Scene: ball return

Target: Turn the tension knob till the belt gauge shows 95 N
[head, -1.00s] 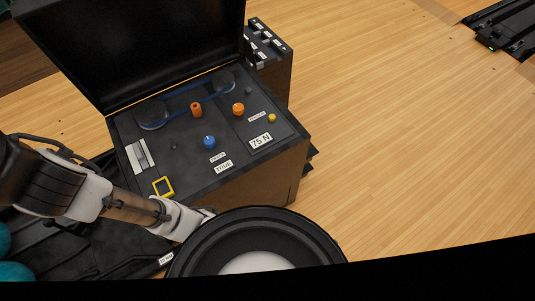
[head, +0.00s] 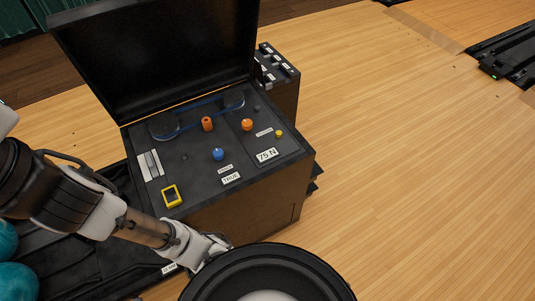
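The belt gauge (head: 267,155) is a white plate reading "75 N" on the dark sloping panel of an open machine box (head: 240,205). Above it is an orange knob (head: 247,124), with a small yellow knob (head: 279,134) to its right beside a small label too blurred to read surely. A blue knob (head: 218,154) sits left of the gauge, above a plate reading "TRUE" (head: 231,178). An orange cylinder (head: 207,123) stands near the blue belt (head: 190,112). My gripper (head: 219,248) is in front of the box, low and apart from all knobs; its fingers are too small and partly hidden to judge.
The box's black lid (head: 160,50) stands open behind the panel. A yellow square frame (head: 172,195) and a light slotted plate (head: 150,166) lie at the panel's left. Teal balls (head: 15,280) rest at lower left. Wooden floor (head: 400,150) is clear to the right.

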